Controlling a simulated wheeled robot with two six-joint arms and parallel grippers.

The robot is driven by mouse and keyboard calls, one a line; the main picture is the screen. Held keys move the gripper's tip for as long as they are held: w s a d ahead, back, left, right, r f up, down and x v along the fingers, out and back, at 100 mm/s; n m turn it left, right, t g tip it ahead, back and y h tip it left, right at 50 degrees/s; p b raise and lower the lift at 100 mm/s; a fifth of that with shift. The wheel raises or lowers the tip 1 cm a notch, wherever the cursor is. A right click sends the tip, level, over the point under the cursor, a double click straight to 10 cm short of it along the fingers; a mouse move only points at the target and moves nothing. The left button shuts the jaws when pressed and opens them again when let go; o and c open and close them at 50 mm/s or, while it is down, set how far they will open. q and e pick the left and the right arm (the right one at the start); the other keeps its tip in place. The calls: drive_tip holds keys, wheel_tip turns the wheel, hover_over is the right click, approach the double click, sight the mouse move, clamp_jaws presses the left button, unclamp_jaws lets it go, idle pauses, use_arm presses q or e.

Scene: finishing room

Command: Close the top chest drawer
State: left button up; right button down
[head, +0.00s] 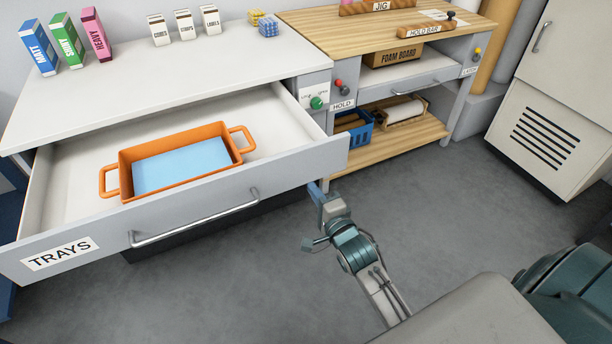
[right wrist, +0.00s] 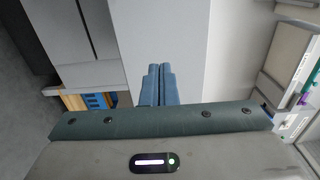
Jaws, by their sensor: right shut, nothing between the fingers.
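The top chest drawer (head: 295,165), labelled TRAYS, is pulled well out from under the white chest top (head: 150,90). Its front carries a long bar handle (head: 195,219). An orange tray (head: 178,137) with a light blue bottom lies inside the drawer. My right gripper (head: 315,189) is shut and empty, close to the right end of the drawer front; contact cannot be told. In the right wrist view its closed blue fingers (right wrist: 160,72) point at a pale grey panel (right wrist: 180,35). My left gripper is out of view.
A wooden-topped bench (head: 400,45) stands right of the chest, with a blue crate (head: 360,135) on its lower shelf. A pale cabinet (head: 560,95) stands far right. Small boxes (head: 67,45) stand on the chest top. The grey floor (head: 420,205) between is clear.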

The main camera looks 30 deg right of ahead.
sight(300, 171)
drive_tip(key=shift+w, duration=2.6)
